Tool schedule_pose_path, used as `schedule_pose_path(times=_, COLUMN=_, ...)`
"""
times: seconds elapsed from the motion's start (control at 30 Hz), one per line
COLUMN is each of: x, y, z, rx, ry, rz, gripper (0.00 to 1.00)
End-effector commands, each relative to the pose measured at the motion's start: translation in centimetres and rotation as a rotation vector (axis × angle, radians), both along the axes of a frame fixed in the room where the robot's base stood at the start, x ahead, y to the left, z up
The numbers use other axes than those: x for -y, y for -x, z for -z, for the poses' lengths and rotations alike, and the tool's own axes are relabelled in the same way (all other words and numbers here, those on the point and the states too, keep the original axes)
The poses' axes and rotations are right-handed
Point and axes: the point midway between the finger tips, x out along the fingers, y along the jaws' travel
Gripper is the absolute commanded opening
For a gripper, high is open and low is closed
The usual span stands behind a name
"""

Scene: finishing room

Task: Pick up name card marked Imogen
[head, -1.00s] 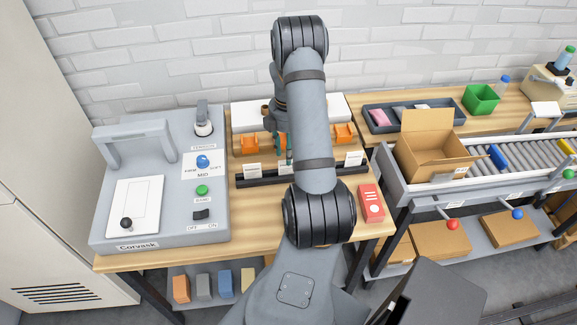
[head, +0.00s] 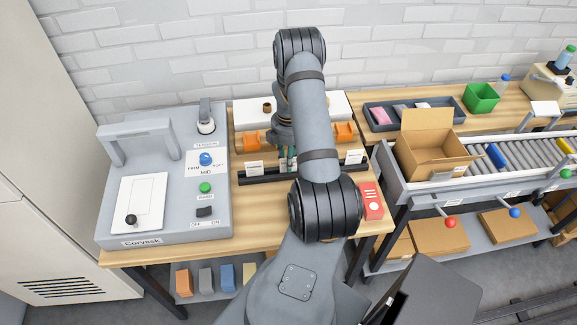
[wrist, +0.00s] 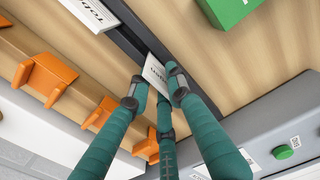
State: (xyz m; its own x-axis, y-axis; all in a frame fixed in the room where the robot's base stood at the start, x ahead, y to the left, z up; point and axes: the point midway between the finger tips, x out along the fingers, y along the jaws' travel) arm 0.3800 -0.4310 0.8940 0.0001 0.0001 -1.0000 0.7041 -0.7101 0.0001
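A white name card (wrist: 154,72) stands at the dark rail in the wrist view, with only the end of its name, like "ogen", readable. My gripper (wrist: 156,80) has teal fingers with dark tips, spread apart around this card; I see no clear grip on it. In the head view my gripper (head: 288,160) is mostly hidden behind my arm, low at the rail. Another card (wrist: 92,12), starting "Tob", lies along the rail in the wrist view. In the head view a left card (head: 254,168) and a right card (head: 354,157) show on the black rail (head: 268,177).
Orange holders (head: 344,132) stand behind the rail. A grey machine (head: 120,232) is on the left and a red box (head: 371,204) on the right. The bench front is mostly clear.

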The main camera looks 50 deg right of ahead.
Motion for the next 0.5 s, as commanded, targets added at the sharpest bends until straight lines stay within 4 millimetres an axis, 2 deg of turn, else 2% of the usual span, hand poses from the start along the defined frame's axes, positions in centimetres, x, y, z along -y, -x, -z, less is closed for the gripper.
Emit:
schedule_pose_path(times=0.27, x=0.00, y=0.00, z=-0.02, rx=0.000, ry=0.000, rz=0.000, gripper=0.01)
schedule_pose_path(times=0.5, x=0.00, y=0.00, z=-0.03, rx=0.000, ry=0.000, rz=0.000, gripper=0.00)
